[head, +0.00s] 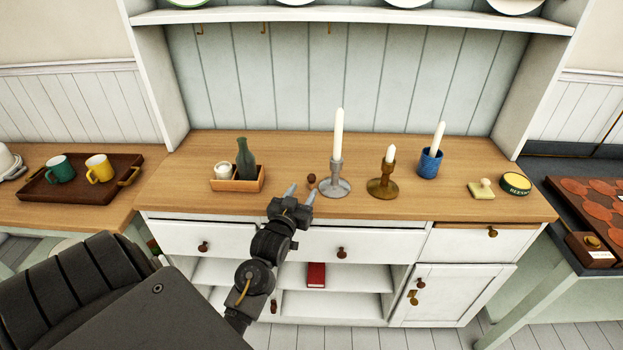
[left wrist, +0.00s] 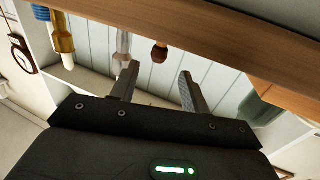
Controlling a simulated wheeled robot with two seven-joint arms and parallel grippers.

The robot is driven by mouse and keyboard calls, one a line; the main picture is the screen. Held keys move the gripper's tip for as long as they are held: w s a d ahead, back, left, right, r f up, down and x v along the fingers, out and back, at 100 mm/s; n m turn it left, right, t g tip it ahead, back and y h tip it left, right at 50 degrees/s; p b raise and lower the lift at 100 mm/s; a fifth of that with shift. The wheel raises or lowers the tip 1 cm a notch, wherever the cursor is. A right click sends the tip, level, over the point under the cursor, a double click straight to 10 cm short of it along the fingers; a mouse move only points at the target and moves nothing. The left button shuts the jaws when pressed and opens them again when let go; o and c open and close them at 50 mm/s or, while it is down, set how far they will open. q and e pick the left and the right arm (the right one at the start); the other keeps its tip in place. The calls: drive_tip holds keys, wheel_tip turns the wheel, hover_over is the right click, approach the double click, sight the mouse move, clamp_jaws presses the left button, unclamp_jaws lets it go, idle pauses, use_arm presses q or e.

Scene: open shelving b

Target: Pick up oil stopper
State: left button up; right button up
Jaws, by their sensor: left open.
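The oil stopper, a small dark brown knob (head: 311,179), sits on the wooden counter between the green bottle (head: 245,160) and the silver candlestick (head: 335,184). In the left wrist view the stopper (left wrist: 159,53) shows just beyond and between the fingertips, near the counter edge. My left gripper (head: 300,192) reaches up to the counter's front edge, with its two fingers apart and nothing between them. In the left wrist view the open fingers (left wrist: 158,76) point toward the stopper, apart from it. The right gripper does not show.
The green bottle stands in a wooden box (head: 236,185) with a white pot. A brass candlestick (head: 383,187), a blue candle holder (head: 429,165) and a green tin (head: 515,184) stand to the right. The silver candlestick is close to the stopper's right. The counter's front left is clear.

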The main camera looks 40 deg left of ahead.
sight(310, 181)
use_arm(q)
drive_tip(key=shift+x, duration=0.9)
drive_tip(key=shift+w+f, duration=0.1)
drive_tip(key=shift+w, duration=0.25)
drive_tip(key=shift+s+a, duration=0.1)
drive_tip(key=shift+a, duration=0.05)
drive_tip(key=shift+w+a+r+p, duration=0.1)
drive_tip(key=shift+w+r+p, duration=0.1)
drive_tip(key=shift+w+p, duration=0.1)
drive_tip(key=p+x, duration=0.1)
drive_tip(key=x, duration=0.2)
drive_tip(key=shift+w+f, duration=0.1)
drive_tip(key=shift+w, duration=0.35)
drive_tip(key=shift+w+a, duration=0.2)
drive_tip(key=shift+w, duration=0.15)
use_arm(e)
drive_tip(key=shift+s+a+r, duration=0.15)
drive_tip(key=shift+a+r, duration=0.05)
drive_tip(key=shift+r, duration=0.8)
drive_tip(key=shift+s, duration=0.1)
use_arm(q)
clamp_jaws()
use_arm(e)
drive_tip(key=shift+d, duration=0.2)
